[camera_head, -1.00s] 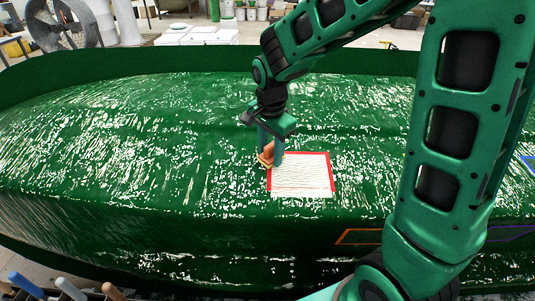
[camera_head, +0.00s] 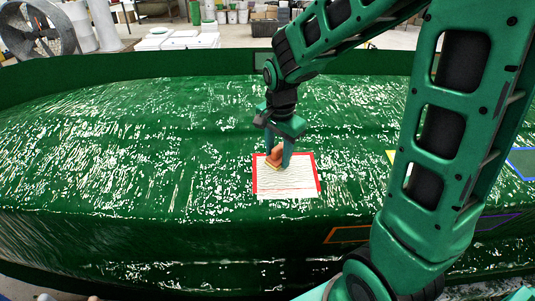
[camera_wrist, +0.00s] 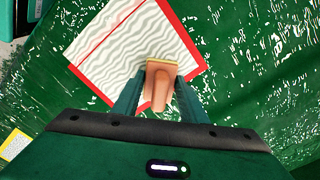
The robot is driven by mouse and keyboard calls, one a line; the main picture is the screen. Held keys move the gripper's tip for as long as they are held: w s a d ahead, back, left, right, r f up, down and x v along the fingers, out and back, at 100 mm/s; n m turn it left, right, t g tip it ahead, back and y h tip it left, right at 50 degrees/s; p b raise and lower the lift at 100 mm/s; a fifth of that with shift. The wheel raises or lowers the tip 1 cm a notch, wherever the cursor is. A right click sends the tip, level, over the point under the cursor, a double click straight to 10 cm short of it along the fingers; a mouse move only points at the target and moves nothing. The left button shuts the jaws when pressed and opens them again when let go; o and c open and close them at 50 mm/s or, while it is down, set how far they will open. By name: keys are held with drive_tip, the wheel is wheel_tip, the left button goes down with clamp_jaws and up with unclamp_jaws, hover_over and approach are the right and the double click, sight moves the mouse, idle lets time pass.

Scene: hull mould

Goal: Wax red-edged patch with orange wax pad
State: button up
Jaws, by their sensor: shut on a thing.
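The red-edged patch (camera_head: 288,181) is a white, wavy-lined square on the green hull mould (camera_head: 120,150). It also shows in the wrist view (camera_wrist: 115,45). My gripper (camera_head: 279,154) is shut on the orange wax pad (camera_head: 275,157), over the patch's far edge in the head view. In the wrist view, my gripper (camera_wrist: 160,95) holds the pad (camera_wrist: 160,82) by its orange handle, with a yellowish face at the far end. The pad lies over the patch near its red border. I cannot tell whether its face touches the surface.
An orange outline (camera_head: 345,234), a purple outline (camera_head: 497,222) and a blue outline (camera_head: 522,163) mark other patches to the right. The mould's raised far rim (camera_head: 150,62) runs behind. A fan (camera_head: 36,28) and white tubs stand beyond it.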

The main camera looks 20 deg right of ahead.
sight(311, 161)
drive_tip(key=shift+s+d, duration=0.65)
drive_tip(key=shift+d, duration=0.85)
drive_tip(key=shift+s+d, duration=0.6)
drive_tip(key=shift+d, duration=0.95)
drive_tip(key=shift+s+d, duration=0.65)
drive_tip(key=shift+d, duration=0.85)
drive_tip(key=shift+f, duration=0.1)
drive_tip(key=shift+s+a+r, duration=0.1)
drive_tip(key=shift+s+r, duration=0.05)
drive_tip(key=shift+r, duration=1.2)
drive_tip(key=shift+s+a+r, duration=0.1)
drive_tip(key=shift+r, duration=1.25)
drive_tip(key=shift+s+r, duration=0.15)
drive_tip(key=shift+r, duration=0.65)
